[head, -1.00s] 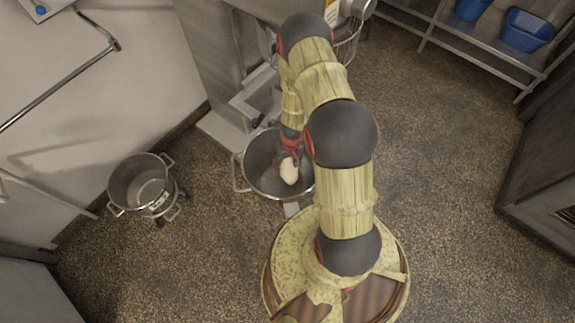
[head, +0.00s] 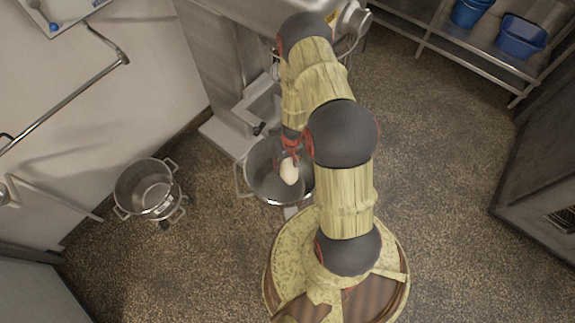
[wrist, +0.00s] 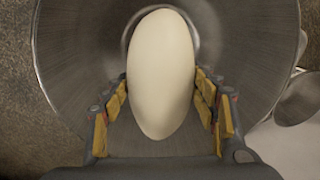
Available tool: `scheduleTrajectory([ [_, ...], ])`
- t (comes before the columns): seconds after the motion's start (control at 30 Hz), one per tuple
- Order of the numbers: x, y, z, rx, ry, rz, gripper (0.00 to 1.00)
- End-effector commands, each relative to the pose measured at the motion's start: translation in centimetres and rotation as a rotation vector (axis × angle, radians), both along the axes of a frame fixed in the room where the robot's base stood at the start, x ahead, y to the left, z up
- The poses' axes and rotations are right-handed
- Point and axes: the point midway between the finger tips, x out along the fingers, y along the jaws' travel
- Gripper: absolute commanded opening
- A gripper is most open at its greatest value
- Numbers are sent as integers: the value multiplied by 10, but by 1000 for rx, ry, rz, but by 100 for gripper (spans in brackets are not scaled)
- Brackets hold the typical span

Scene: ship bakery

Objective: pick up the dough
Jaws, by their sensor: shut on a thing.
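The dough (head: 289,171) is a pale, smooth, egg-shaped lump. In the wrist view the dough (wrist: 161,75) fills the space between the two fingers. My gripper (head: 289,158) is shut on it, with yellow pads against both sides in the wrist view (wrist: 162,100). The dough shows over the round metal mixing bowl (head: 262,190) in the head view. The bowl's inner wall (wrist: 75,60) lies behind the dough in the wrist view. How high the dough is above the bowl's bottom, I cannot tell. My arm hides the bowl's right part.
A second metal pot (head: 130,185) stands on the floor at the left. The mixer (head: 215,60) rises behind the bowl. Blue tubs (head: 522,35) sit on a metal shelf at the top right. The floor (head: 440,170) at the right is clear.

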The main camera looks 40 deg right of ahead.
Motion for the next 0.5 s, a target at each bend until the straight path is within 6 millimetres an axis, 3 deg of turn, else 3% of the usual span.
scheduleTrajectory([
  [0.5,1,0,37,-1,-2,0,3],
])
